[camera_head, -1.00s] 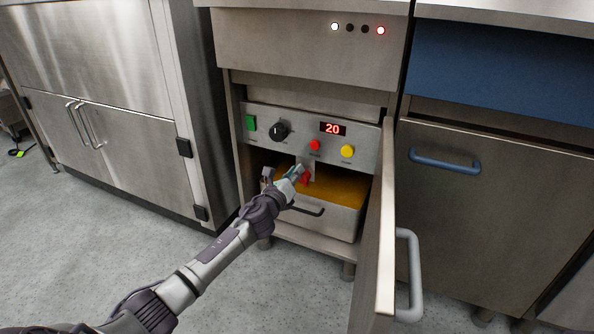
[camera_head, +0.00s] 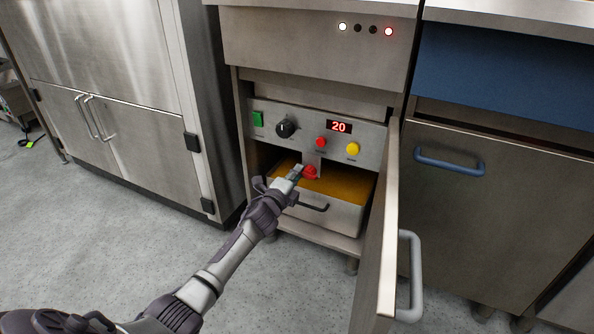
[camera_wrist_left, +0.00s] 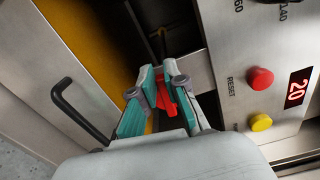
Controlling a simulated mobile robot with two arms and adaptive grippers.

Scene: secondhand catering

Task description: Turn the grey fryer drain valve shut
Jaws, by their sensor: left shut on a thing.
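The fryer (camera_head: 315,55) is a grey steel cabinet with its lower door (camera_head: 379,230) swung open. Under its control panel, above the oil drawer, is the drain valve, whose red handle (camera_head: 311,172) shows just right of my left gripper's tip. My left gripper (camera_head: 299,171) reaches into the opening from the lower left. In the left wrist view its fingers are closed on the red handle (camera_wrist_left: 166,97), which lies between them and is partly hidden by them. My right gripper is not in view.
The control panel (camera_head: 270,108) with knob, buttons and a red "20" display is close above the gripper. An oil drawer (camera_head: 330,213) with a black handle (camera_head: 312,207) is just below. The open door bounds the right side. Free floor (camera_head: 130,230) lies at left.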

